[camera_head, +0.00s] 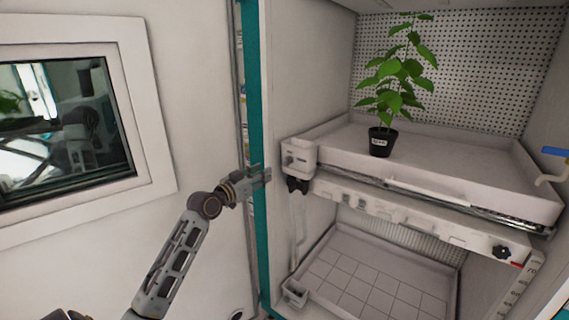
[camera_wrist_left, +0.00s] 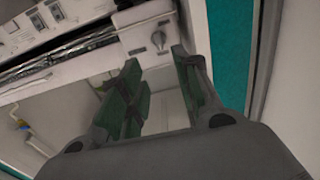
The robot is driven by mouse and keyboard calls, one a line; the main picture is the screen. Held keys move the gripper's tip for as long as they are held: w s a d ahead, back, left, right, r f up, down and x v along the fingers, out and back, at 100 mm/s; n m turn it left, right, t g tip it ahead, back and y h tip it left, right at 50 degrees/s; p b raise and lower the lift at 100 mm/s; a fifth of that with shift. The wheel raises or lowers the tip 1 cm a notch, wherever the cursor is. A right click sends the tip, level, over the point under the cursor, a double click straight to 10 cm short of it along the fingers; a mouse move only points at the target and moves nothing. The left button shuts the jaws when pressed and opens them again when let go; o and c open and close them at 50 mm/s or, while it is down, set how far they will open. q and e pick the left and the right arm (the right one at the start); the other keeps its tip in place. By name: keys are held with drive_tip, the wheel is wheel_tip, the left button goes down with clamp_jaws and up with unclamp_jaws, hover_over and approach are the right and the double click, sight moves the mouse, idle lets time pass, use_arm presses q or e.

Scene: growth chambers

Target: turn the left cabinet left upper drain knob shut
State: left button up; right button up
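A small grey round knob (camera_wrist_left: 158,39) with a pointer shape sits on a white block (camera_wrist_left: 138,36) at the tray's corner in the wrist view. It lies just beyond my left fingertips, in the gap between them, with no clear contact. In the head view the matching white corner block (camera_head: 299,156) is at the upper tray's front left, with a black fitting (camera_head: 297,186) below it. My left gripper (camera_head: 264,177) is left of this block, by the teal cabinet edge. Its green-padded fingers (camera_wrist_left: 157,65) are apart and empty. My right gripper is out of view.
A potted plant (camera_head: 380,141) stands on the upper tray (camera_head: 445,165). A black knob (camera_head: 502,252) is on the right under the tray, and a blue-handled tap (camera_head: 555,152) is at the right wall. A lower tray (camera_head: 340,245) lies below. The teal edge (camera_head: 259,130) is close to my gripper.

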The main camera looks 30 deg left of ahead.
use_arm(q)
drive_tip(key=shift+w+r, duration=0.1)
drive_tip(key=shift+w, duration=0.05)
idle(0.3)
drive_tip(key=p, duration=0.1)
approach(285, 160)
drive_tip(key=shift+w+d+p, duration=0.2)
drive_tip(key=shift+w+p, duration=0.35)
drive_tip(key=shift+w, duration=4.05)
drive_tip(key=shift+w+d, duration=0.1)
drive_tip(key=shift+w, duration=0.1)
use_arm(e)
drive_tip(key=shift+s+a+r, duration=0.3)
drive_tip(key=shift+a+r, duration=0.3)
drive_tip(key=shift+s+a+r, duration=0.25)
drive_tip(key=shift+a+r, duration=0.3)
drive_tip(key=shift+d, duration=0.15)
use_arm(q)
drive_tip(key=shift+r, duration=0.1)
clamp_jaws()
